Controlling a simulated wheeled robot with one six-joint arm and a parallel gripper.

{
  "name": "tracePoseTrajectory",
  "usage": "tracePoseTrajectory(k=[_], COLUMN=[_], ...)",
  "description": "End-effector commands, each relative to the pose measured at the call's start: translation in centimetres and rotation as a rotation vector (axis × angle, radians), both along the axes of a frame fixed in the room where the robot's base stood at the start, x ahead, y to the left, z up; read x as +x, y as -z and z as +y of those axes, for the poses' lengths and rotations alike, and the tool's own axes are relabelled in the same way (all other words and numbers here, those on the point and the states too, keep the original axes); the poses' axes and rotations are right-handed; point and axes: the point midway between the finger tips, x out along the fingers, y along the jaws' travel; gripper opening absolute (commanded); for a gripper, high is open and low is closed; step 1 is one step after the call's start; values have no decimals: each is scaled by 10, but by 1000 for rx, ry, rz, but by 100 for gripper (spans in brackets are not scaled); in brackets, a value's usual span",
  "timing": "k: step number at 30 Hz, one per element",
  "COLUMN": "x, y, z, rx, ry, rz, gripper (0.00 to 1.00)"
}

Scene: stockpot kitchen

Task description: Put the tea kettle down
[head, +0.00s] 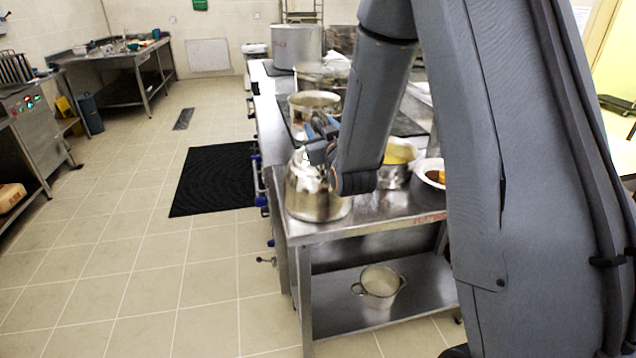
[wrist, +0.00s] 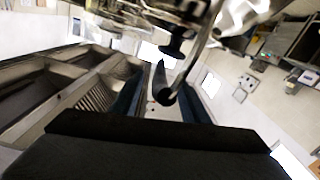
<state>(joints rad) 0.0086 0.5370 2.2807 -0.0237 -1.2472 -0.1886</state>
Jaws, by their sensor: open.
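The shiny metal tea kettle (head: 312,196) stands upright at the near left corner of the steel table (head: 375,216). My gripper (head: 320,146) is just above the kettle, at its handle, and partly hides its top. In the wrist view the kettle's metal body (wrist: 150,8) fills the top edge. Its curved handle (wrist: 203,48) reaches down to a dark grip (wrist: 162,84) between my two spread fingers. My gripper is open around this grip; whether a finger touches it I cannot tell.
A pot with yellow contents (head: 400,153) and a white bowl (head: 429,172) stand right of the kettle. A larger pot (head: 314,103) is on the stove behind. An empty pot (head: 379,284) sits on the lower shelf. The floor left is clear around a black mat (head: 214,180).

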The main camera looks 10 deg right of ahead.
Motion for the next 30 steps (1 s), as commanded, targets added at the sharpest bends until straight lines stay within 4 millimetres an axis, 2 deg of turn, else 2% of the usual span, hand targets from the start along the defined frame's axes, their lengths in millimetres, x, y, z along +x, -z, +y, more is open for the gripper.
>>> tracePoseTrajectory(k=[9, 17, 30], x=[6, 6, 6], y=[0, 0, 1], z=[0, 0, 0], rx=[0, 0, 0], ry=[0, 0, -1], rz=[0, 0, 1], gripper=[41, 0, 0])
